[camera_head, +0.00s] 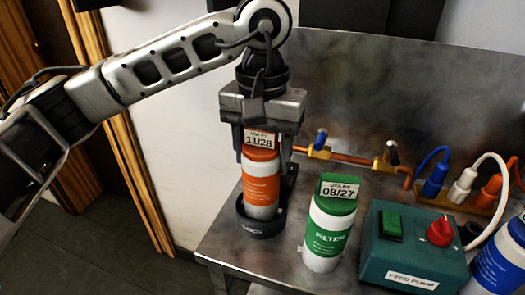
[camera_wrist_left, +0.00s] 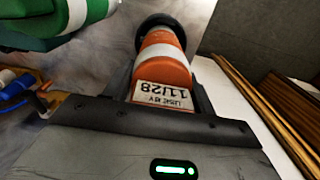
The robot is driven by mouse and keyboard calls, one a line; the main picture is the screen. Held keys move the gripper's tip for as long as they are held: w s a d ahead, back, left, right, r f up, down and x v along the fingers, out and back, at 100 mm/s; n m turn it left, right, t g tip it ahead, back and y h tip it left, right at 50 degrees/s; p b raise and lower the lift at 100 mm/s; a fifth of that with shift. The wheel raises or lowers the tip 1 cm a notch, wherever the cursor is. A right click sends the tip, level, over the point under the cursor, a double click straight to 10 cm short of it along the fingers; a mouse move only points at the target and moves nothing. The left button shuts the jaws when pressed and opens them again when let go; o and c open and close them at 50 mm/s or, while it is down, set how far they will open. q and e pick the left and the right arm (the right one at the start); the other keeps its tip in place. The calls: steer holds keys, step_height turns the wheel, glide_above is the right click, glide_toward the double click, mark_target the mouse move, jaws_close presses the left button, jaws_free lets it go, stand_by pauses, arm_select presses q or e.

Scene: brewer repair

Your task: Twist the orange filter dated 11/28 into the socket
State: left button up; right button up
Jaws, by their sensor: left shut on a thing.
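The orange filter (camera_head: 261,178) labelled 11/28 stands upright, its lower end inside the dark round socket (camera_head: 261,222) on the metal bench. My left gripper (camera_head: 260,140) comes down from above and is shut on the filter's upper part, with a finger on each side. In the left wrist view the orange filter (camera_wrist_left: 164,62) lies between the fingers, its date label near the palm, and the dark socket rim (camera_wrist_left: 158,24) shows beyond it. I cannot tell how far the filter is turned in. My right gripper is not in view.
A green filter (camera_head: 329,228) labelled 08/27 stands just right of the socket. A teal feed pump box (camera_head: 405,245) with a red knob and a blue filter (camera_head: 503,262) stand farther right. Copper pipe (camera_head: 350,159) with valves runs behind. The bench's left edge is close to the socket.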

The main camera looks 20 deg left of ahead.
arm_select(q)
steer(key=shift+f+b, duration=0.35)
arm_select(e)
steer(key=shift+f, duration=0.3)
arm_select(q)
steer(key=shift+r, duration=0.1)
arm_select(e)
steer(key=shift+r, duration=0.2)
arm_select(q)
steer(key=shift+n+b, duration=0.4)
steer(key=shift+n, duration=0.7)
steer(key=n, duration=0.3)
steer(key=shift+a+n+b, duration=0.15)
steer(key=shift+n+b, duration=0.15)
steer(key=shift+b, duration=0.1)
steer(key=n, duration=0.3)
steer(key=shift+s+a+b, duration=0.1)
steer(key=shift+b, duration=0.2)
steer(key=n, duration=0.5)
steer(key=shift+s+b, duration=0.1)
steer(key=shift+b, duration=0.25)
steer(key=n, duration=0.4)
steer(key=shift+s+n, duration=0.15)
steer(key=shift+n, duration=0.15)
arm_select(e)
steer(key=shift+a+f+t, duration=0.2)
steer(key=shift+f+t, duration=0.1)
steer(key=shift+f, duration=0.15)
